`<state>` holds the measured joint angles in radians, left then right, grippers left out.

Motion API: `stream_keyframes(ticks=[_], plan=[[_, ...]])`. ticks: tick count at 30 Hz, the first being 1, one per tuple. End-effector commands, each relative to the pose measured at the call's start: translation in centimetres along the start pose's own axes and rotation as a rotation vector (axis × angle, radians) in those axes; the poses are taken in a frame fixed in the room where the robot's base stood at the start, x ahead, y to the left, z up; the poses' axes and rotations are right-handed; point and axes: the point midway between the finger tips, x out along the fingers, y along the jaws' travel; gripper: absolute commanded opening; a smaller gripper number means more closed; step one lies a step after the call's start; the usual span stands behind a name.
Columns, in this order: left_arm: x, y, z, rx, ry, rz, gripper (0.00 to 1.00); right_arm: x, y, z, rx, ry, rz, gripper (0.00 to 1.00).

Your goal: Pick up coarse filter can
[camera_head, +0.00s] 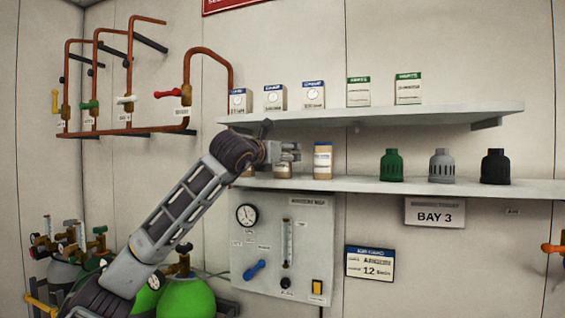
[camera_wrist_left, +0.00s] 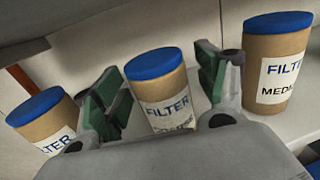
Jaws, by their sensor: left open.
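Three tan filter cans with blue lids stand in a row on the lower shelf. In the left wrist view they are a left can (camera_wrist_left: 45,120), a middle can (camera_wrist_left: 162,95) and a right can (camera_wrist_left: 277,65). My left gripper (camera_head: 292,152) is open at the shelf. In the wrist view its green-padded fingers (camera_wrist_left: 160,85) appear on either side of the middle can. The head view shows the right can (camera_head: 323,162) clearly; the other two are partly hidden by the gripper and wrist.
The lower shelf (camera_head: 365,186) also holds green (camera_head: 391,166), grey (camera_head: 441,166) and black (camera_head: 495,167) slotted caps. The upper shelf (camera_head: 370,116) with several small boxes runs above the gripper. A gauge panel (camera_head: 265,222) is below, and gas cylinders (camera_head: 195,296) stand at lower left.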

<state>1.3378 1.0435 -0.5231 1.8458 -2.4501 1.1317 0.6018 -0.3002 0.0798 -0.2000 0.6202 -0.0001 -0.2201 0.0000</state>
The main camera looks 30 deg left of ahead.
Motion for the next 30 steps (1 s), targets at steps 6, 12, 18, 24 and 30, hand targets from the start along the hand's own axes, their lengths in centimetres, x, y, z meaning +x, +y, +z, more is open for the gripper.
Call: stream_keyframes(ticks=[6, 12, 18, 24, 30], plan=[[0.0, 0.0, 0.0, 0.000, 0.000, 0.000, 0.48, 0.0, 0.2, 0.0, -0.001, 0.000, 0.002, 0.40], [0.0, 0.0, 0.0, 0.000, 0.000, 0.000, 0.22, 0.0, 0.2, 0.0, -0.001, 0.000, 0.002, 0.40], [0.0, 0.0, 0.1, 0.000, -0.001, 0.000, 0.21, 0.0, 0.2, 0.0, -0.001, 0.000, 0.002, 0.40], [0.0, 0.0, 0.3, 0.000, -0.001, 0.000, 0.21, 0.0, 0.2, 0.0, -0.001, 0.000, 0.002, 0.40], [0.0, 0.0, 1.1, -0.002, -0.002, -0.001, 0.21, 0.2, -0.1, 0.0, 0.000, 0.000, -0.001, 0.40]])
